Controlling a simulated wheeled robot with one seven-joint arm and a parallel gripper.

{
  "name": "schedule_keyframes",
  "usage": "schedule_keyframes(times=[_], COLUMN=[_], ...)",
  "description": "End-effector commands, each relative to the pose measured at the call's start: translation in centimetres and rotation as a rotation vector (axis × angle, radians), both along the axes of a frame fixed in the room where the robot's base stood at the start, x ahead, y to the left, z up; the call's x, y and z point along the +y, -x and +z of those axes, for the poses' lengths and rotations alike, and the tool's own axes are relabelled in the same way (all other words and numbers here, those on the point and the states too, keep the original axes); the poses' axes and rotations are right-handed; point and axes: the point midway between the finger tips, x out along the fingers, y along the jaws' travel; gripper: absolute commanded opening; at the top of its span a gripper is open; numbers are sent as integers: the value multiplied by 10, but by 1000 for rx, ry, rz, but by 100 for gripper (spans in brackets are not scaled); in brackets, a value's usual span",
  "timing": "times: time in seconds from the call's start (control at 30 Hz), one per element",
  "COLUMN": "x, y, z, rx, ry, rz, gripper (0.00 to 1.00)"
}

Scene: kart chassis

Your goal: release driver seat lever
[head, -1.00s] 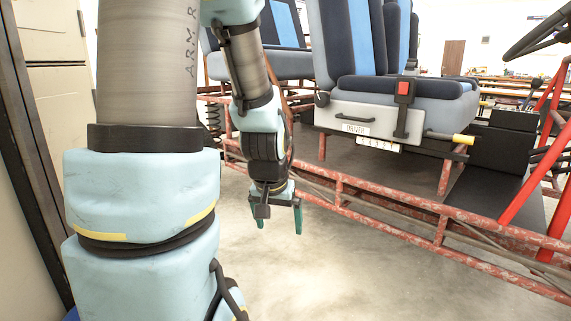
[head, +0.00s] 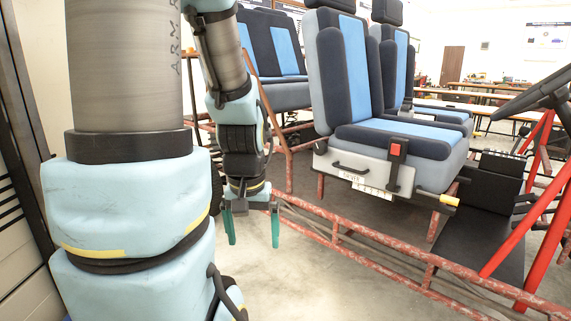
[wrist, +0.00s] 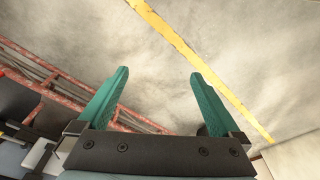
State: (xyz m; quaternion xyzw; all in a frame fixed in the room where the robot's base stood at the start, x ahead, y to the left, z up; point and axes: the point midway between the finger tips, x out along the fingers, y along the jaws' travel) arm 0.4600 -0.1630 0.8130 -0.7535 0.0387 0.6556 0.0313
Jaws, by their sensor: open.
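The driver seat (head: 398,140) is dark and light blue on a grey base with a label plate. A lever with a yellow tip (head: 447,199) sticks out to the right from the base's lower edge. A black curved handle (head: 350,169) is on the base's front face, beside a strap with a red buckle (head: 396,150). My gripper (head: 253,238) hangs pointing down, left of the seat and well apart from it. Its teal fingers are spread and empty. The wrist view shows the open gripper (wrist: 159,75) over bare floor; the lever cannot be made out there.
A rusty red frame rail (head: 345,243) runs between my gripper and the seat. Red bars (head: 535,220) and a steering wheel (head: 535,92) stand at the right. More seats (head: 272,60) are behind. A yellow floor line (wrist: 205,70) crosses the concrete.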

Motion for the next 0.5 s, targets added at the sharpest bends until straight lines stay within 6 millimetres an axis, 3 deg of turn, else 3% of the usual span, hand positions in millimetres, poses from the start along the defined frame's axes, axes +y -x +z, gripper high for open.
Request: schedule_keyframes(times=[0.03, 0.2, 0.33, 0.5], x=[0, 0, 0, 0], y=[0, 0, 0, 0], z=[34, 83, 110, 125], rx=[0, 0, 0, 0], ry=[0, 0, 0, 0], rz=[0, 0, 0, 0], gripper=[100, 100, 100, 100])
